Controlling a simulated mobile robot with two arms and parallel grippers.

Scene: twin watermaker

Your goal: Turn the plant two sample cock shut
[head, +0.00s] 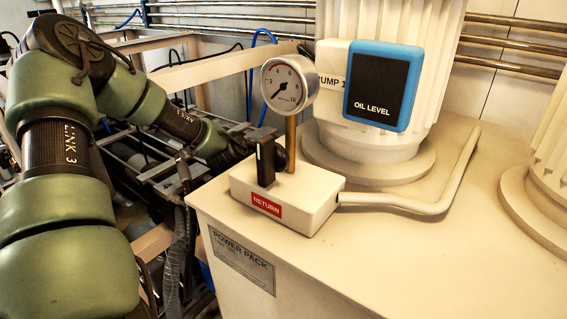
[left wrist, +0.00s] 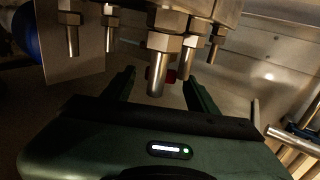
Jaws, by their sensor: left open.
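In the left wrist view my left gripper (left wrist: 159,77) is open, its two dark fingers pointing away from the camera. The metal spout (left wrist: 157,75) with a hex nut hangs in front, nearer the camera. In the head view my left arm reaches in from the left, and its gripper is hidden behind the gauge and black lever.
In the head view a cream power pack (head: 400,270) fills the front right. It carries a RETURN block (head: 320,190), a black lever (head: 265,160), a pressure gauge (head: 290,83) and a blue-framed oil level sign (head: 384,86). More metal spouts (left wrist: 72,38) hang in the left wrist view.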

